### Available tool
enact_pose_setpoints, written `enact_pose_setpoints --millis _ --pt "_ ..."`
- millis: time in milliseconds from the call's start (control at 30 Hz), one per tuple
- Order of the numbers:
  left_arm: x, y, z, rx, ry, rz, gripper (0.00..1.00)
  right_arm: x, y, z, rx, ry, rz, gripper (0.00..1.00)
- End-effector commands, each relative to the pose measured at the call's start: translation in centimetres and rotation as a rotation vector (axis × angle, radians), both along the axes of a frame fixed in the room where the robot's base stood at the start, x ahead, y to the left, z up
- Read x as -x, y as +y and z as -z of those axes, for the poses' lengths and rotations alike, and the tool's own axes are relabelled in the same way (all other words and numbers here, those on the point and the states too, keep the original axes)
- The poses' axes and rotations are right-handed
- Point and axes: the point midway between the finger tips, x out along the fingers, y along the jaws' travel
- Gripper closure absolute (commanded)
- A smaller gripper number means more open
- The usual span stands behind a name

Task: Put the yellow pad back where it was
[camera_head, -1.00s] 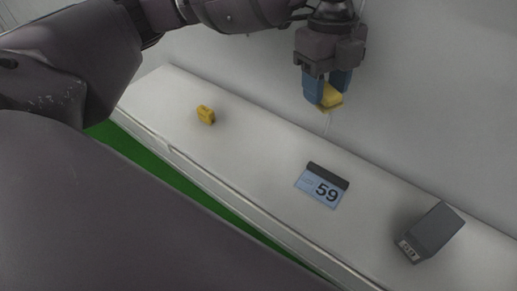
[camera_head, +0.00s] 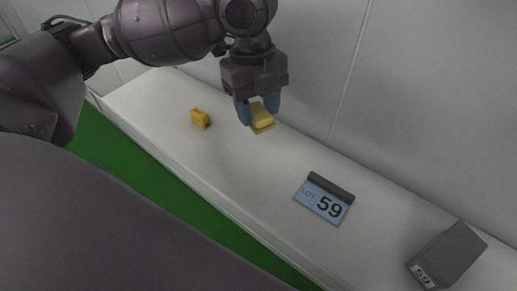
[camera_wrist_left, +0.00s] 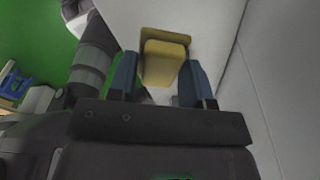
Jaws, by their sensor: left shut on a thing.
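The yellow pad (camera_head: 262,119) is held between the blue fingertips of my left gripper (camera_head: 257,110), in the upper middle of the head view. It appears to be above the white shelf, near the wall. In the left wrist view the pad (camera_wrist_left: 165,62) sits between the two blue fingers (camera_wrist_left: 158,82), with a wider plate and a raised block on it. A second small yellow object (camera_head: 200,118) stands on the shelf to the left of the gripper. My right gripper does not show.
The long white shelf (camera_head: 240,172) runs along the wall. A "LOT 59" sign (camera_head: 322,203) lies to the right, and a grey box (camera_head: 447,254) labelled 59 is farther right. The shelf between the yellow object and the sign is clear. Green floor (camera_head: 150,178) lies in front.

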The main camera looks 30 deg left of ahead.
Motion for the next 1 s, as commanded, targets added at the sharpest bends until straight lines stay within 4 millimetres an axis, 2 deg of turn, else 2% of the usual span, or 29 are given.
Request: enact_pose_setpoints --millis 33,100,300,567,833,1000 --pt "0.0 0.0 1.4 0.001 0.005 0.001 0.73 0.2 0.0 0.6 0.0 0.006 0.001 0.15" --pt "0.1 0.0 2.9 0.0 0.006 0.001 0.73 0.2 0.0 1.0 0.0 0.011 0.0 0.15" --pt "0.0 0.0 6.2 0.001 0.003 0.0 0.73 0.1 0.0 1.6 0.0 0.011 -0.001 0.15" --pt "0.0 0.0 7.5 0.0 0.0 0.001 0.73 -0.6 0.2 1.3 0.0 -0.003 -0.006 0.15" --pt "0.0 0.0 11.1 0.0 0.004 0.0 0.73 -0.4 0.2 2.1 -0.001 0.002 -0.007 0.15" --pt "0.0 0.0 11.3 0.001 -0.001 0.001 0.73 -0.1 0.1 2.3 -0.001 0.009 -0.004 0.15"
